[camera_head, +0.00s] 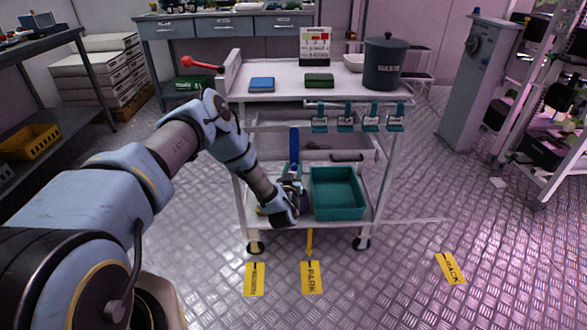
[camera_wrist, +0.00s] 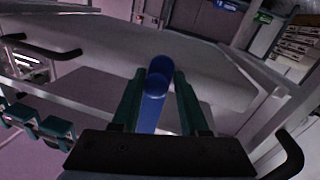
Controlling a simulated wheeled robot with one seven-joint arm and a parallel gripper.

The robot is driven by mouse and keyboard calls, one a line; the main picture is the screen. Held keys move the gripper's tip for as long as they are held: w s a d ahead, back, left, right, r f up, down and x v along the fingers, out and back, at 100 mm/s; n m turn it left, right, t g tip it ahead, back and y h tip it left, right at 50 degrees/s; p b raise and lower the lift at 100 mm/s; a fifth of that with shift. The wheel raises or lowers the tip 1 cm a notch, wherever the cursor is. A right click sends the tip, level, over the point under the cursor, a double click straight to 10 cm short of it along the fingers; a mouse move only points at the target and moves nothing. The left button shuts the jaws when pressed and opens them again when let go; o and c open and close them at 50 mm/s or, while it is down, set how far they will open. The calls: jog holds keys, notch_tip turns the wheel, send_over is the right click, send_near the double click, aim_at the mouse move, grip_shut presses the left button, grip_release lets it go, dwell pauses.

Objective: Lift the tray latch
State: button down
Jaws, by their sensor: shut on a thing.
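The tray latch appears to be the upright blue bar (camera_head: 294,146) on the lower part of the white cart, left of the teal bin. My gripper (camera_head: 291,184) is low at the cart, just above the bottom shelf, at the lower end of this bar. In the wrist view the rounded blue end (camera_wrist: 158,72) stands between the two teal fingers of my gripper (camera_wrist: 157,92), which are shut on it. The contact is partly hidden by my wrist in the head view.
The teal bin (camera_head: 337,171) stands on the bottom shelf right of my gripper. Several teal clips (camera_head: 345,120) hang from the cart's front rail. A red-knobbed lever (camera_head: 200,64) sticks out at top left. A yellow pedal (camera_head: 309,242) is below the shelf.

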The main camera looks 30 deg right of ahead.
jog(key=shift+s+r+m, duration=0.1)
jog(key=shift+s+m, duration=0.05)
jog(key=shift+m, duration=0.25)
dwell(0.3)
jog(key=w+a+r+m+p, duration=0.1)
jog(key=a+m, duration=0.1)
jog(key=w+a+r+m+y, duration=0.1)
jog(key=a+m, duration=0.1)
jog(key=a, duration=0.1)
jog(key=w+a+r+m+p, duration=0.1)
jog(key=a+m, duration=0.1)
jog(key=m, duration=0.1)
jog(key=shift+w+a+r+g+p, duration=0.15)
jog(key=shift+w+g+p, duration=0.05)
jog(key=shift+g+p, duration=0.2)
jog(key=shift+w+a+r+m+t+y+p, duration=0.1)
jog(key=shift+w+a+r+m+y, duration=0.35)
jog(key=shift+r+m, duration=1.05)
jog(key=shift+w+a+r+m+t+y+p, duration=0.15)
jog(key=shift+a+r+m+y, duration=0.25)
jog(key=shift+a+r+m, duration=0.8)
jog(key=shift+w+a+r+m+t+y+p, duration=0.1)
jog(key=shift+w+a+r+m+y, duration=0.3)
jog(key=shift+r+m, duration=1.35)
jog(key=shift+r+n, duration=0.2)
jog(key=shift+n, duration=0.05)
jog(key=c, duration=0.6)
grip_release()
jog(key=shift+d, duration=0.1)
jog(key=shift+s, duration=0.1)
